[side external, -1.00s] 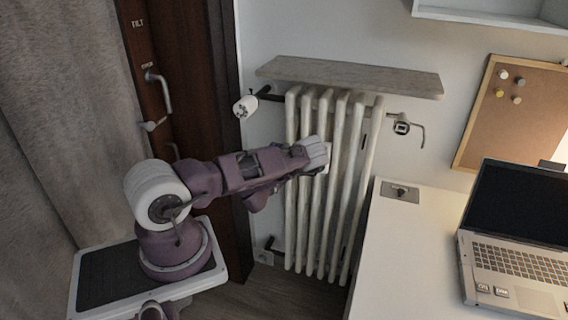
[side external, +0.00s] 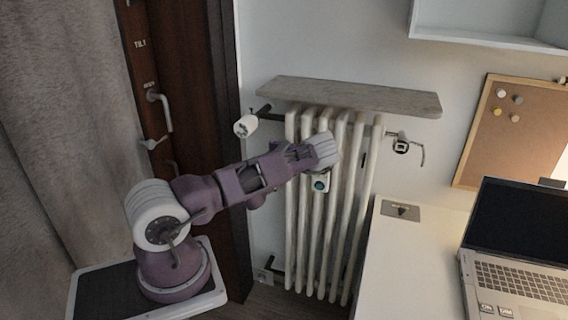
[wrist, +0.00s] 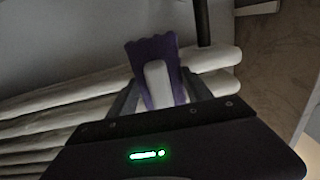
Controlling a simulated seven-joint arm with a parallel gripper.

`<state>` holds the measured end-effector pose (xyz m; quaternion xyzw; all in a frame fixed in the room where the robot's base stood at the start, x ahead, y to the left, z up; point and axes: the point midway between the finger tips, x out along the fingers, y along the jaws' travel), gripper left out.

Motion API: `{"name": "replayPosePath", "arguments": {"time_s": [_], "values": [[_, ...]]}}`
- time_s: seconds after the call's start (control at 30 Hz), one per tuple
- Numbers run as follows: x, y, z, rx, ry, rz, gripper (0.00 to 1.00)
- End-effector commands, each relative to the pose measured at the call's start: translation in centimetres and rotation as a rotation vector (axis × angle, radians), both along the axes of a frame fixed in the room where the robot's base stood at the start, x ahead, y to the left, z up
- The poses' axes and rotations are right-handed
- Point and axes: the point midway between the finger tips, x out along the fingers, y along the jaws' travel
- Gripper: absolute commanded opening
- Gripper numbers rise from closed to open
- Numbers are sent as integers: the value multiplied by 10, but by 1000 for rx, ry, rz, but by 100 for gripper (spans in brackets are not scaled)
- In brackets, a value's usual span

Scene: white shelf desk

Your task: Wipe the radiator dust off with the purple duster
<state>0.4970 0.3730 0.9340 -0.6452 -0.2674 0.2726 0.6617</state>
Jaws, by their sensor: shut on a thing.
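The purple duster (wrist: 152,55) shows in the wrist view, with its scalloped edge pointing away from me and a pale piece at its middle. My gripper (wrist: 158,88) is shut on it, one dark finger on each side. The white ribbed radiator (side external: 334,235) stands against the wall under a shelf. Its columns also show in the wrist view (wrist: 60,100), beside and behind the duster. In the side view my arm's end is in front of the upper radiator and hides the duster and fingers. I cannot tell whether the duster touches the radiator. Dust is not discernible.
A grey shelf board (side external: 350,96) juts out just above the radiator. A white valve knob (side external: 246,125) sticks out at left and a valve (side external: 401,145) at right. The white desk (side external: 415,265) with a laptop (side external: 520,240) stands close on the right. A brown door is left.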

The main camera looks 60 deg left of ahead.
Motion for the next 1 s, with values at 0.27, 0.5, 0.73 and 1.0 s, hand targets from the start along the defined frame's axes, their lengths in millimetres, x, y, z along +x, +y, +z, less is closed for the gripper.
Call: {"name": "replayPosePath", "arguments": {"time_s": [0.27, 0.5, 0.73, 1.0], "values": [[0, 0, -5, 0, 1, 0, 26], [-1, -1, -27, -1, 1, 1, 26], [0, 1, -43, -1, 1, 1, 26], [1, 2, -61, -1, 0, 1, 26]]}}
